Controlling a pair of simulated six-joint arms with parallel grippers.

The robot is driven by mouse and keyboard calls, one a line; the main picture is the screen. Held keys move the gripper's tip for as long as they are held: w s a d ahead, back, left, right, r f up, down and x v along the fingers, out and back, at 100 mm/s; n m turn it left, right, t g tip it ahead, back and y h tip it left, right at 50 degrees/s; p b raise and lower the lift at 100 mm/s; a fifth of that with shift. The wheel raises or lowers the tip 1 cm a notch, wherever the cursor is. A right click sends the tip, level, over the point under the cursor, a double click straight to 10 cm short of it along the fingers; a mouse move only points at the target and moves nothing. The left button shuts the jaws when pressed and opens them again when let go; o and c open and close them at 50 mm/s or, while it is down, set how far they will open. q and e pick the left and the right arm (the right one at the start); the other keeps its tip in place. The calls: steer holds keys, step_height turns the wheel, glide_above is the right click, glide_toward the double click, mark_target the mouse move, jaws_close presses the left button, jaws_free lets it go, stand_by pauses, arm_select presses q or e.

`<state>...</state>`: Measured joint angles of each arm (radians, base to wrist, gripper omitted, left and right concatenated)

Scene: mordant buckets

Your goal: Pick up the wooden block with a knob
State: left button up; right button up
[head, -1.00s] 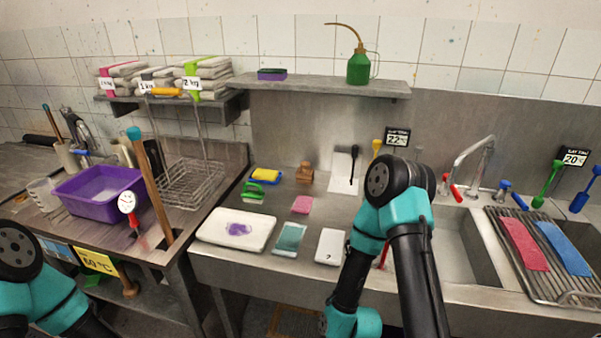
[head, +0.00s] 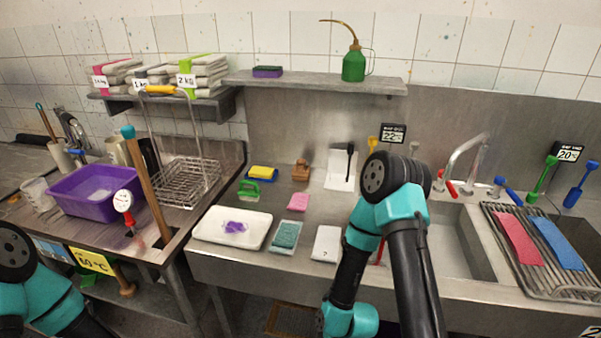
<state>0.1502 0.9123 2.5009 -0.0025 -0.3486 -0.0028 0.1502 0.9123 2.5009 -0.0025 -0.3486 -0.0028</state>
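The small brown wooden block with a knob (head: 300,172) stands on the steel counter near the back wall, between a yellow-and-blue sponge and a white sheet. It is upright, with its knob on top, and nothing touches it from above. My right arm is folded up to the right of the block, in front of the sink, and its gripper is out of the picture. My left arm shows only at the lower left edge, far from the block, and its gripper is also out of the picture.
Near the block are the sponge (head: 263,173), a green-handled brush (head: 249,190), a pink piece (head: 298,202) and the white sheet (head: 341,170) with a black spoon. A white tray (head: 208,225) lies in front. A shelf (head: 320,82) overhangs behind. Bare counter lies just before the block.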

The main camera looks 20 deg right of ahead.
arm_select(q)
steer(key=o, duration=1.1)
steer(key=shift+c, duration=0.2)
